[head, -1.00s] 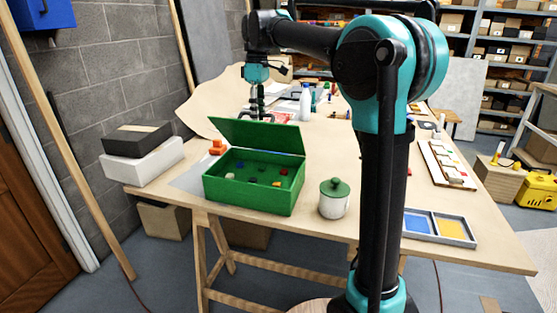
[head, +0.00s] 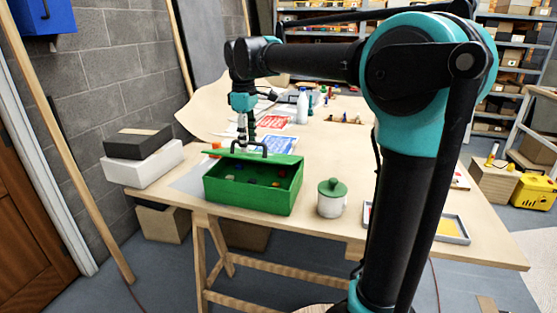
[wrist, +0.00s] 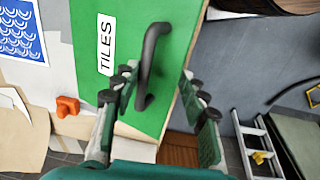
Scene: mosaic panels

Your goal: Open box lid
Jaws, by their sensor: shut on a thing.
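The green box (head: 245,203) stands near the table's front edge, with small coloured pieces visible inside. Its green lid (head: 285,158) is partly raised and seen almost edge-on in the head view. The box's front is uncovered. The lid carries a dark bar handle (head: 265,147). In the wrist view, the lid's outer face (wrist: 95,80) shows a "TILES" label, and the handle (wrist: 150,65) lies between my fingers. My gripper (head: 242,143) is at the lid's handle, shut on it; the exact contact is hard to see.
A white jar with a green top (head: 332,198) stands right of the box. Stacked boxes (head: 142,165) are at the left table edge. An orange object (wrist: 67,106) lies beside the box. A white bottle (head: 302,106) and papers are behind. A tray (head: 457,228) is at right.

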